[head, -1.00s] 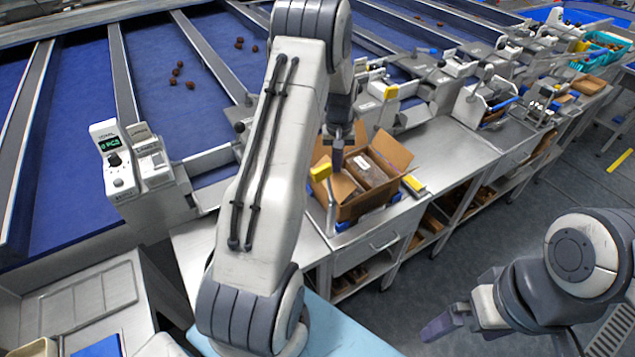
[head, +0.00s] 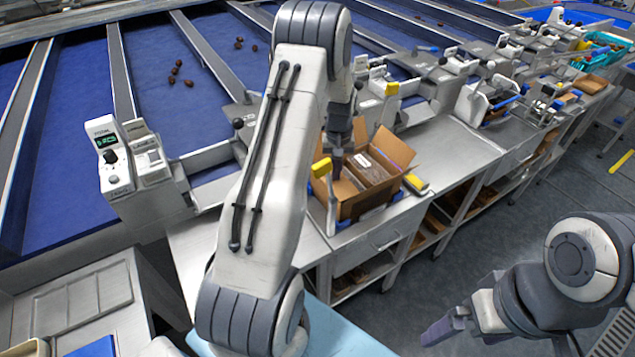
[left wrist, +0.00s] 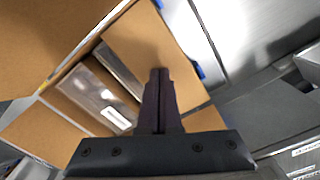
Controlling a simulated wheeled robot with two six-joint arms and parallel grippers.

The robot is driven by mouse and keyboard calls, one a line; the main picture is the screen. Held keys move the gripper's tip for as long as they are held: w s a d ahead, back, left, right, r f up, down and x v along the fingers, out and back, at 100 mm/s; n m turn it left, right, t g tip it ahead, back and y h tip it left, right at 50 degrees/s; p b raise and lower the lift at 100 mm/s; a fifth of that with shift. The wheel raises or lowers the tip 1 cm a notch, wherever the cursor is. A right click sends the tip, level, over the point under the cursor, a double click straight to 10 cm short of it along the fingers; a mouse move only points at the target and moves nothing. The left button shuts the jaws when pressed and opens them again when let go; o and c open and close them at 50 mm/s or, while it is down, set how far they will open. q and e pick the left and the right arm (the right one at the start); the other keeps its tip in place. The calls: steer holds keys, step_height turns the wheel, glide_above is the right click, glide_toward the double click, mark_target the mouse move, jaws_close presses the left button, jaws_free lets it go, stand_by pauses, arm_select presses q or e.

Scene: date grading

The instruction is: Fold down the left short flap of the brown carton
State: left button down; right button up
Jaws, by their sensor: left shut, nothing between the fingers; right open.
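The brown carton (head: 368,207) stands open on the metal bench in the head view, a printed, shiny packed item (head: 372,170) inside. Its right flap (head: 393,147) stands up and outward. My left gripper (head: 336,166) is shut and empty, pointing down at the carton's left side. In the left wrist view its fingertips (left wrist: 159,76) are over the left short flap (left wrist: 140,42), which leans inward over part of the contents (left wrist: 95,95); they seem to touch it, but contact is unclear. My right gripper (head: 452,318) is open and empty, away from the carton at lower right.
A yellow-topped post (head: 321,168) stands close at the carton's left, and a yellow-topped block (head: 416,184) lies at its right. Weighing fixtures (head: 380,95) stand behind. Bare bench (head: 445,150) is free to the right.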

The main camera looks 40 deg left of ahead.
arm_select(q)
steer(key=shift+r, duration=0.1)
step_height(320, 180, up, 11)
steer(key=p, duration=0.8)
